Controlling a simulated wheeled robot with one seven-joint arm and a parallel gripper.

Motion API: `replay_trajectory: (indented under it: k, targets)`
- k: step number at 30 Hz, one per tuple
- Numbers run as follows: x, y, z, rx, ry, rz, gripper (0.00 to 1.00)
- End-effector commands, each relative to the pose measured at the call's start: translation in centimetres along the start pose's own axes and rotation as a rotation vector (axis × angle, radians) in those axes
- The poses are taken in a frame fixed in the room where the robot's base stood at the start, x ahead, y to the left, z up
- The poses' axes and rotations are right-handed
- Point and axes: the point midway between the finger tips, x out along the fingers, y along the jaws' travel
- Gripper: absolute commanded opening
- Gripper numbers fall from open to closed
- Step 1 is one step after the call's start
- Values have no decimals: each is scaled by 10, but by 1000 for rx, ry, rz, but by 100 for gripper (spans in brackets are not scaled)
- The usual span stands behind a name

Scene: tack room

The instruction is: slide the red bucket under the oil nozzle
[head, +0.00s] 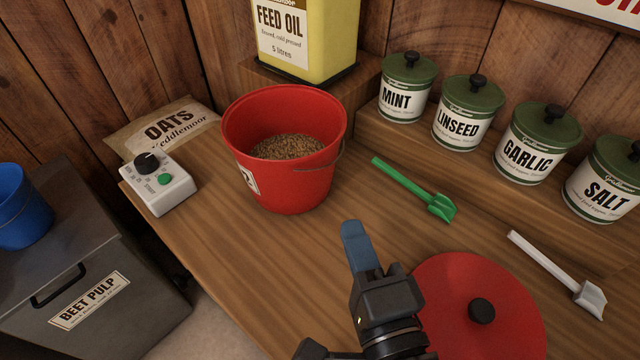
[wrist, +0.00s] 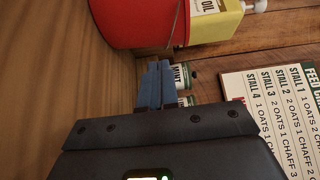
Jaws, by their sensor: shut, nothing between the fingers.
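The red bucket (head: 290,188) stands upright on the wooden bench with brown grain inside; it also shows at the top of the wrist view (wrist: 135,22). The yellow feed oil container (head: 338,40) stands on a wooden block behind the bucket. A white fitting (wrist: 259,5), perhaps the oil nozzle, shows beside the container in the wrist view; the head view cuts off the container's top. My gripper (head: 354,240) is shut and empty, in front and to the right of the bucket. Its blue fingers (wrist: 155,86) appear apart from the bucket.
A red lid (head: 450,310) lies right of my gripper. A green scoop (head: 410,186) and white scoop (head: 555,262) lie behind. Labelled jars (head: 457,122) line the back step. A white timer box (head: 160,190) and oats sack (head: 190,122) lie left of the bucket.

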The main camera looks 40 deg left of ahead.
Motion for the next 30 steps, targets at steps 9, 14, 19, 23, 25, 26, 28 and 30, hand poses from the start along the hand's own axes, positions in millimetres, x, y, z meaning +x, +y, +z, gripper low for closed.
replay_trajectory:
  k: [9, 14, 19, 23, 25, 26, 28, 30]
  targets:
    - [64, -3, 0, -1, -1, -2, 0]
    - [78, -4, 18, -2, -1, 0, 0]
    - [86, -2, 26, -1, 1, 0, 0]
    - [88, 0, 28, 0, 0, 0, 0]
    - [88, 0, 28, -1, 0, 0, 0]
    - [88, 0, 28, 0, 0, 0, 0]
    - [88, 0, 28, 0, 0, 0, 0]
    - [88, 0, 28, 0, 0, 0, 0]
